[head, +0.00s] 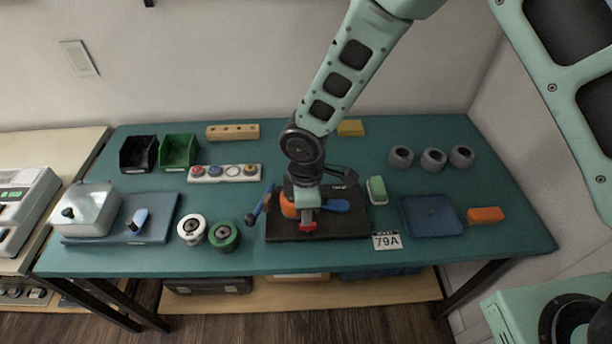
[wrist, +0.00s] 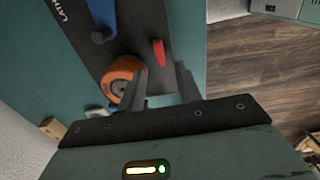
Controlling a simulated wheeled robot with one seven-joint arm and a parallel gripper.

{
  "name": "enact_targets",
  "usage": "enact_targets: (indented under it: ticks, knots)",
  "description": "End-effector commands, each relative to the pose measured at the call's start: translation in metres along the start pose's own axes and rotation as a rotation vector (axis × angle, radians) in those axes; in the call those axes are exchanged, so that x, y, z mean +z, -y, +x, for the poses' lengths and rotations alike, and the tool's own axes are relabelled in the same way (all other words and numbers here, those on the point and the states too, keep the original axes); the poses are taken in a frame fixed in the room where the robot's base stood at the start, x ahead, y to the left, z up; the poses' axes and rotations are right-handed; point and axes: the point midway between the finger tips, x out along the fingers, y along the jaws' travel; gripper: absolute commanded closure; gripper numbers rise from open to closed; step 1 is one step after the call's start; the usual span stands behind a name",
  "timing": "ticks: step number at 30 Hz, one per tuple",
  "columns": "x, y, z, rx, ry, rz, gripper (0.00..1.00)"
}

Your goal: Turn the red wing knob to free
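The red wing knob (wrist: 158,52) stands on a black board (wrist: 130,42) in the wrist view, its red wing seen nearly edge-on. In the head view the knob (head: 308,226) shows at the front edge of the board (head: 350,225), just below my gripper. My gripper (wrist: 161,71) is open, with one finger to each side of the knob's line in the wrist view. The knob lies just beyond the fingertips; I cannot tell whether they touch it. An orange roller (wrist: 122,76) sits beside the left finger. A blue lever (wrist: 101,20) is farther along the board.
A blue-handled tool (head: 261,204) leans left of the board, with white (head: 192,229) and green (head: 224,236) spools beyond. A 79A label (head: 387,241) and a blue mat (head: 432,216) lie to the right. The teal bench front (head: 300,262) is mostly clear.

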Motion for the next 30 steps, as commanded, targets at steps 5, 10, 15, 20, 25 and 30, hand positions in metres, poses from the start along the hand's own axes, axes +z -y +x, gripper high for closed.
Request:
enact_targets:
  ticks: [5,10,15,20,25,30]
  knots:
    - [0.0,-0.001,-0.045,0.005,-0.003,0.002,0.65]
    - [0.0,-0.001,-0.082,0.004,-0.002,0.002,0.65]
    - [0.0,-0.001,-0.108,0.002,-0.001,0.001,0.65]
    - [0.001,0.0,-0.12,0.0,0.001,0.001,0.65]
    - [0.0,0.0,-0.122,-0.001,0.001,0.0,0.65]
    - [0.0,0.0,-0.122,0.0,0.001,0.0,0.65]
